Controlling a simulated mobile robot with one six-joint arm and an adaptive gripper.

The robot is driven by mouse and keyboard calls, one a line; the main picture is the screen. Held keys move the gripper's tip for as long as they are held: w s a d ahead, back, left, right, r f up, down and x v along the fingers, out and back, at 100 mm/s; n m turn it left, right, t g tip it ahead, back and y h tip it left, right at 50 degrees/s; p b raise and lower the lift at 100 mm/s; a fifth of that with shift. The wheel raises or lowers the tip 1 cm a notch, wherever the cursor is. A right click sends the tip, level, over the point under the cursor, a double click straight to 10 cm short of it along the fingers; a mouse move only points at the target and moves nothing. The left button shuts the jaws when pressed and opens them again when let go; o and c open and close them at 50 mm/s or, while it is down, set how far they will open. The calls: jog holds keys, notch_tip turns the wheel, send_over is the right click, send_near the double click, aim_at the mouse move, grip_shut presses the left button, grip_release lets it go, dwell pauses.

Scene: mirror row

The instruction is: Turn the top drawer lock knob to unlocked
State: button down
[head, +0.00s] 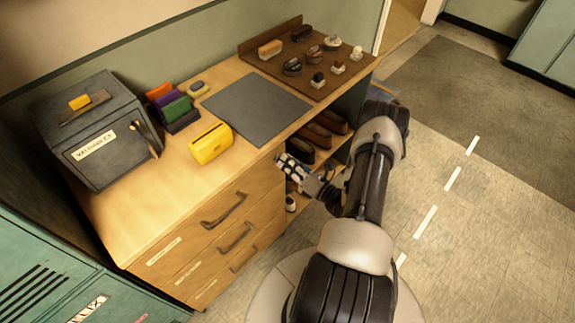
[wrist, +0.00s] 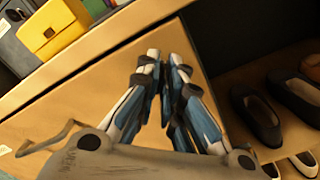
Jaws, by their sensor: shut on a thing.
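The top drawer (head: 255,195) is closed in the wooden cabinet, with its dark bar handle (head: 224,211) left of my gripper. My gripper (head: 281,160) is at the upper right part of the drawer front. In the wrist view my gripper (wrist: 166,56) has its two fingertips close together against the wooden drawer front (wrist: 95,95). They are shut on the small lock knob, which the fingertips hide. Its turn angle and any lock marks cannot be seen. The drawer handle also shows at the lower left of the wrist view (wrist: 45,141).
Shoes (head: 318,135) stand on open shelves right of the drawers, close to my arm. On the counter (head: 135,205) are a yellow box (head: 211,144), a grey mat (head: 256,106) and a dark metal box (head: 90,130). The floor at right is clear.

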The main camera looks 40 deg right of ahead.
jog(key=shift+d+f+m+b, duration=0.1)
jog(key=shift+m+b, duration=0.15)
jog(key=shift+m, duration=1.35)
jog(key=shift+a+f+m+b, duration=0.15)
jog(key=shift+m+b, duration=0.1)
jog(key=shift+m, duration=1.35)
jog(key=shift+d+f+m+b, duration=0.15)
jog(key=shift+m+b, duration=0.1)
jog(key=shift+m, duration=1.35)
jog(key=shift+r, duration=0.1)
jog(key=c, duration=1.7)
grip_release()
jog(key=shift+s, duration=0.1)
jog(key=s, duration=0.8)
jog(key=s+d, duration=0.1)
jog(key=s, duration=0.2)
jog(key=shift+s, duration=0.4)
